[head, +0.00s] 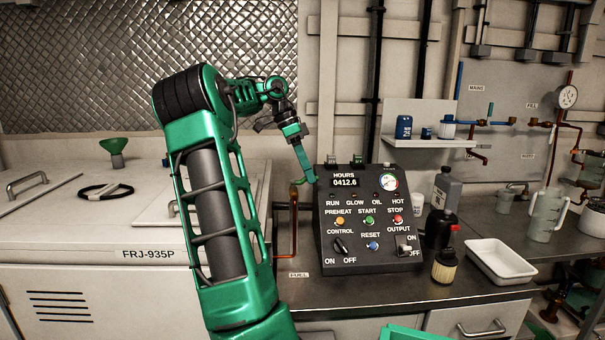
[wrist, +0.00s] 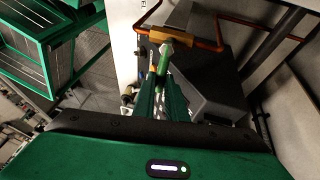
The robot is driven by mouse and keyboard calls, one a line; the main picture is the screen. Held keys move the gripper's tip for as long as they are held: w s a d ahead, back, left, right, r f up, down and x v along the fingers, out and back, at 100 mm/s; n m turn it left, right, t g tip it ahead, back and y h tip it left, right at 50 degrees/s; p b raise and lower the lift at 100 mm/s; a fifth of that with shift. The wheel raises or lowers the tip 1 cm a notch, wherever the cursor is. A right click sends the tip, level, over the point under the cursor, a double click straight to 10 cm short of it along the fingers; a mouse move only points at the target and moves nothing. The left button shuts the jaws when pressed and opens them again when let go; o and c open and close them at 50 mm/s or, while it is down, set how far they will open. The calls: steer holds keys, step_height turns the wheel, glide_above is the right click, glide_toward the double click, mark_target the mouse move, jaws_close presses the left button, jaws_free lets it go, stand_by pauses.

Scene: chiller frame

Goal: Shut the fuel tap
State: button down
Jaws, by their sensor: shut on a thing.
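The fuel tap shows in the wrist view as a brass body on a copper pipe, with a light green lever (wrist: 166,56) pointing back towards me. My gripper (wrist: 163,84) is shut on the lever's near end; the fingers hide part of it. In the head view my gripper (head: 309,176) is at the upper left edge of the black control panel, above the copper fuel pipe (head: 293,222). A bit of green shows beside the fingertips there, but most of the tap is hidden. A FUEL label (head: 299,275) lies on the bench below.
The black control panel (head: 371,220) stands close to the right of my gripper. A white cabinet (head: 60,255) with a green funnel (head: 114,146) is at left. Bottles and a white tray (head: 500,262) stand on the bench at right.

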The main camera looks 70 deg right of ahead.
steer(key=shift+w+a+f+m, duration=0.1)
steer(key=shift+a+m, duration=0.05)
steer(key=shift+m, duration=0.25)
steer(key=c, duration=1.8)
jaws_free()
steer(key=v, duration=0.7)
steer(key=shift+r, duration=0.3)
